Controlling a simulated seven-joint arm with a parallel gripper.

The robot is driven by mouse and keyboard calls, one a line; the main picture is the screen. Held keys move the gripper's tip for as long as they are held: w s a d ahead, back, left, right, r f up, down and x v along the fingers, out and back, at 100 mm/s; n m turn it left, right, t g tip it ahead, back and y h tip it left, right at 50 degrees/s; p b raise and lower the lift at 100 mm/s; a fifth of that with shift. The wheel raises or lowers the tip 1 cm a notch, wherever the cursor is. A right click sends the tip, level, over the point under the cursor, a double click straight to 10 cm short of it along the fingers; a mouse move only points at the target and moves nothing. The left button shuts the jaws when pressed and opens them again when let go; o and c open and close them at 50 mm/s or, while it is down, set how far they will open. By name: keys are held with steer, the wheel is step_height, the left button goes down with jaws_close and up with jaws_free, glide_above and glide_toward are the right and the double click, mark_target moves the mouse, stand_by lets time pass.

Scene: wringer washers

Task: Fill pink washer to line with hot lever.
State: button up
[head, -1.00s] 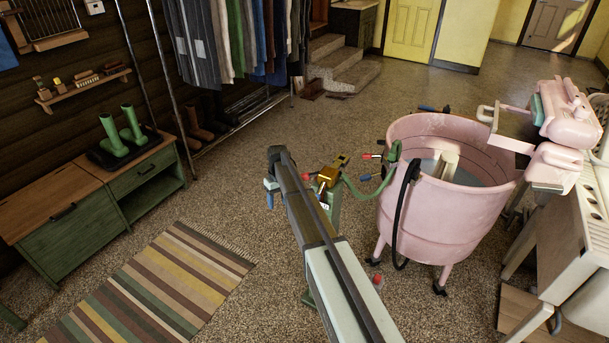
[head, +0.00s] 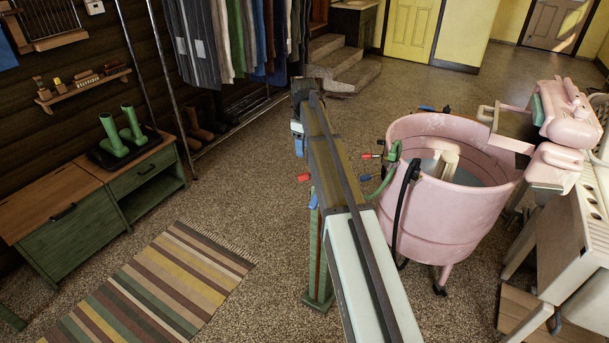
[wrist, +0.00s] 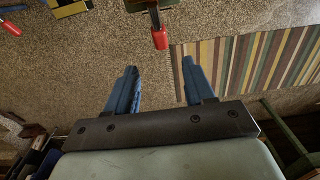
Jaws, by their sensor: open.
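The pink washer (head: 440,225) stands at the right, an open tub with a pale agitator (head: 446,165) inside and greyish water around it. A fill line cannot be made out. A green hose (head: 391,160) hooks over its left rim. A red lever (head: 304,177) sticks out left of the green tap post (head: 319,290), with a blue lever (head: 313,200) below it. My arm hides the tap body. My gripper (head: 297,130) is open and empty. In the wrist view, a red lever (wrist: 159,38) lies ahead of and between my open fingertips (wrist: 158,70), apart from them.
A second red lever (head: 368,156) shows right of my arm, near the hose. A black hose (head: 408,180) hangs on the washer's rim. A wringer (head: 560,135) stands over the right side. A striped rug (head: 160,285) lies left.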

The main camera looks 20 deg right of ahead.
mark_target(304, 173)
step_height(304, 173, down, 13)
steer(key=shift+r, duration=0.1)
stand_by(0.4)
jaws_close()
stand_by(0.5)
